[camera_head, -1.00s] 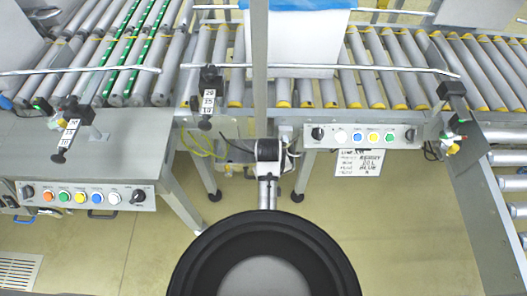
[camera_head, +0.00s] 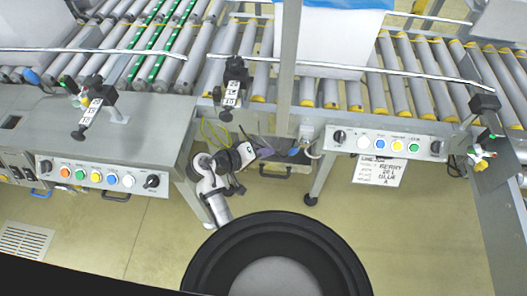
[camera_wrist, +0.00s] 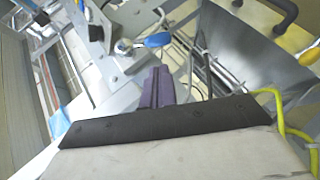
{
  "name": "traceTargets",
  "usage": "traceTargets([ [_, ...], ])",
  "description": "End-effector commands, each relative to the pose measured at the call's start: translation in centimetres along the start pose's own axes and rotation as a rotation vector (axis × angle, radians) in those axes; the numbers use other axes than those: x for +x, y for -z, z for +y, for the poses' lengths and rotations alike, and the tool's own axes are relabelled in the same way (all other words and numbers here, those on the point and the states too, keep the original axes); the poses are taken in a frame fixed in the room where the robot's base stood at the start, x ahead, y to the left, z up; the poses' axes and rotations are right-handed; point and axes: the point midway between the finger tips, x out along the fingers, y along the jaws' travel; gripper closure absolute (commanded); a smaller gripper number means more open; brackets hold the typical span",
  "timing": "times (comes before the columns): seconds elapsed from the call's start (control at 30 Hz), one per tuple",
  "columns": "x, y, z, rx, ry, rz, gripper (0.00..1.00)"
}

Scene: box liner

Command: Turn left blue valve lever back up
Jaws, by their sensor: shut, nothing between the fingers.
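A blue valve lever (camera_head: 293,151) shows under the front edge of the middle conveyor, just right of my gripper (camera_head: 264,150). In the wrist view a blue lever (camera_wrist: 158,40) on a metal valve body lies roughly level, beyond the tips of my gripper (camera_wrist: 157,75). The purple fingers are together and empty, and appear apart from the lever. Another blue handle (camera_head: 32,77) shows at the far left, by the left conveyor. I cannot tell for certain which lever is the left one.
A control panel with buttons (camera_head: 387,143) hangs right of my gripper, with a paper label (camera_head: 379,170) below. A left panel (camera_head: 103,176) fronts a grey table (camera_head: 130,130). Yellow hoses (camera_head: 213,130) and a frame leg (camera_head: 320,180) are close.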

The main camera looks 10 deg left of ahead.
Motion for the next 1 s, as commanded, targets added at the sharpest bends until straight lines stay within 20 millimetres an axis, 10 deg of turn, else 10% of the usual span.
traceTargets([
  [0.4,6.1,0.0,0.0,0.0,0.001,-0.001,1.0],
  [1.0,6.8,-0.1,-0.2,-0.015,-0.02,-0.001,1.0],
])
